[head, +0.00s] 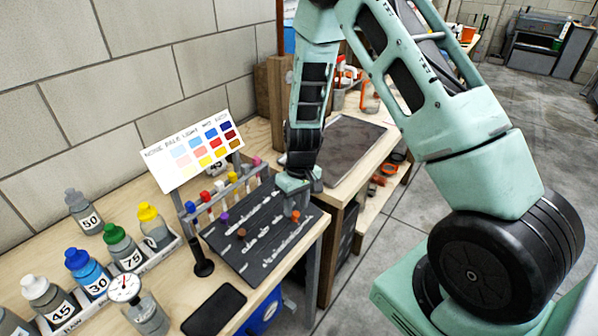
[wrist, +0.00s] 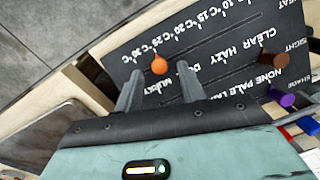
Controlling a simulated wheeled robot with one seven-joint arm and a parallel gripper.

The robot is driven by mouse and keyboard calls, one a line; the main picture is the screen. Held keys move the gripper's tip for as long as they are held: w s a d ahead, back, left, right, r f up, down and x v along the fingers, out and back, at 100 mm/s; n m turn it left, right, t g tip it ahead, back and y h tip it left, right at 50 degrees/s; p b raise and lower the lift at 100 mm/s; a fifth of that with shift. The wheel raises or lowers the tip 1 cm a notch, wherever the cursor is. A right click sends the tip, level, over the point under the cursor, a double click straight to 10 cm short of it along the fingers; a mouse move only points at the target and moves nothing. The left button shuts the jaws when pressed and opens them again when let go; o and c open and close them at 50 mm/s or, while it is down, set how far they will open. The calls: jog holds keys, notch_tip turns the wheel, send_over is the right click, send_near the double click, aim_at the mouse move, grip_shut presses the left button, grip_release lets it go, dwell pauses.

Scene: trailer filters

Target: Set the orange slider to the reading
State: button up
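The orange slider (head: 295,214) is a round knob on a dark panel (head: 228,250) at the bench edge. In the wrist view the orange knob (wrist: 159,65) sits near the 30°C and 25°C end of its temperature scale. My gripper (wrist: 159,72) is open, its two fingers apart on either side of the knob, with no clear contact. In the head view my gripper (head: 297,198) is low over the panel by the knob. A round white dial (head: 124,288) stands on a jar at front left; its reading is too small to tell.
Brown (wrist: 275,62) and purple (wrist: 281,95) knobs sit on neighbouring scales. A colour chart (head: 192,150) and several coloured tubes stand behind the panel. Numbered bottles (head: 87,270) and a black phone-like slab (head: 214,308) are to the left. A grey tray (head: 345,146) lies on the bench beyond.

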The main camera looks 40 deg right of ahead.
aim_at(300, 219)
notch_tip(300, 219, up, 15)
jog(key=d+b, duration=0.1)
jog(key=shift+d, duration=0.2)
dwell(0.5)
jog(key=s+a+r+n, duration=0.2)
jog(key=s+a, duration=0.4)
jog(key=a, duration=0.2)
jog(key=s+a+r+n, duration=0.25)
jog(key=s+a, duration=0.25)
jog(key=a, duration=0.4)
jog(key=s+a+r+n, duration=0.1)
jog(key=s+a, duration=0.3)
jog(key=s, duration=0.9)
jog(key=shift+s+a+r+n, duration=0.15)
jog(key=shift+s+a+n, duration=0.2)
jog(key=shift+n, duration=0.4)
